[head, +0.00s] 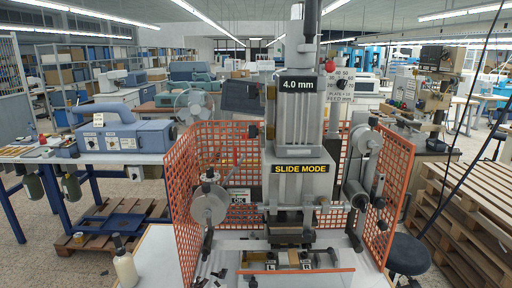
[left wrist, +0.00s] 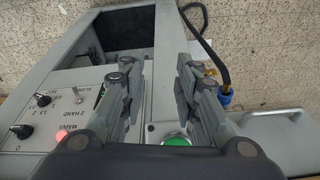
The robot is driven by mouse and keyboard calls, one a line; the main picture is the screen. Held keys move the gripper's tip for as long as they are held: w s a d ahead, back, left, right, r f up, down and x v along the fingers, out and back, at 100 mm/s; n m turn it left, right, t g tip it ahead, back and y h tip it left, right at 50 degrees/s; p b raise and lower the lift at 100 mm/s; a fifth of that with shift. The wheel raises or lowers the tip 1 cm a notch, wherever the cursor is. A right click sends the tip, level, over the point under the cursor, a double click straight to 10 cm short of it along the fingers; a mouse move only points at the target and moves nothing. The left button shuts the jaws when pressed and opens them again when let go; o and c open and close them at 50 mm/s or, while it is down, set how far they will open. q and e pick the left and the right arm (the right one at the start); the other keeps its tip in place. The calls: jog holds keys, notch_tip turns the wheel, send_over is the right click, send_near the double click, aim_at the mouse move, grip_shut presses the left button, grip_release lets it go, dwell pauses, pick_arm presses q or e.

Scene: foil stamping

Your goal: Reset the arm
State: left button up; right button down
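My left gripper (left wrist: 155,75) is in the left wrist view. Its two fingers are apart with nothing between them, above a grey control panel (left wrist: 70,105). A green button (left wrist: 176,140) shows at the base of the gap between the fingers, partly hidden by the gripper body. A red button (left wrist: 62,135) and black knobs (left wrist: 21,131) are to the left. Neither gripper shows in the head view. The grey stamping press (head: 297,130) stands at its centre, with signs reading "4.0 mm" and "SLIDE MODE". My right gripper is in no view.
Orange mesh guards (head: 183,190) flank the press on both sides. A pale bottle (head: 125,268) stands on the white table at front left. A black stool (head: 408,254) and stacked wooden pallets (head: 465,205) are at right. A black cable (left wrist: 217,50) runs beside the panel.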

pick_arm(q)
notch_tip(320, 180, down, 16)
jog(key=s+b, duration=0.2)
jog(key=b, duration=0.1)
jog(key=s+a+f+g+b, duration=0.1)
jog(key=s+f+b, duration=0.2)
jog(key=s+f, duration=0.6)
jog(key=s+a+f+g+b, duration=0.1)
jog(key=s+f+b, duration=0.3)
jog(key=s+f, duration=0.5)
notch_tip(320, 180, down, 9)
jog(key=shift+s+a+r, duration=0.15)
jog(key=shift+a+r, duration=0.05)
jog(key=shift+a, duration=0.45)
